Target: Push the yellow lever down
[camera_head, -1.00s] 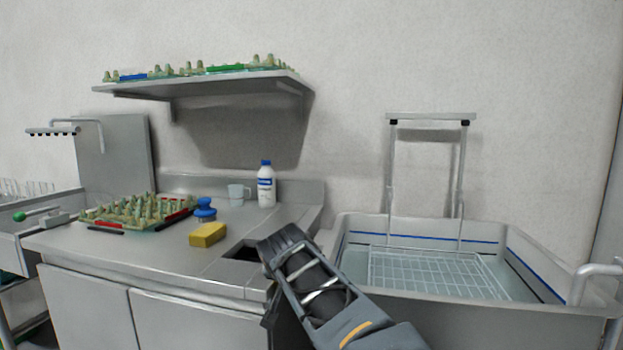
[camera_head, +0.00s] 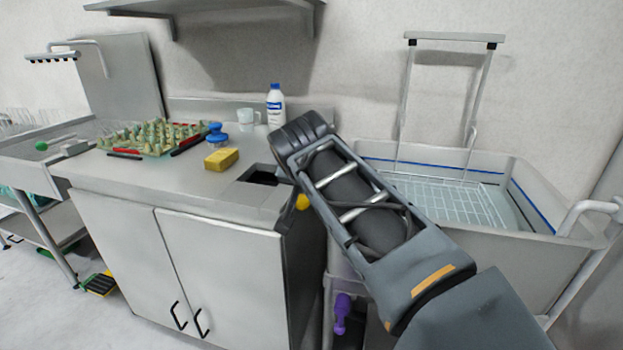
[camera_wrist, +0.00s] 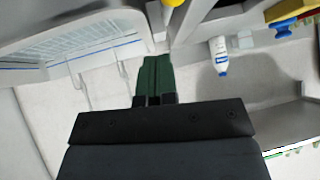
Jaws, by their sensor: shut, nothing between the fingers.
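A small yellow piece, seemingly the yellow lever (camera_head: 302,202), shows at the right end of the counter, partly hidden by my arm. In the wrist view a yellow rounded end (camera_wrist: 174,3) is cut off by the top edge, slightly right of and beyond my fingertips and apart from them. My gripper (camera_wrist: 154,60) shows green fingers pressed together, empty. In the head view my gripper is hidden behind my arm.
A basin with a wire rack (camera_head: 445,200) lies to the right. A purple handle (camera_head: 342,313) hangs below.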

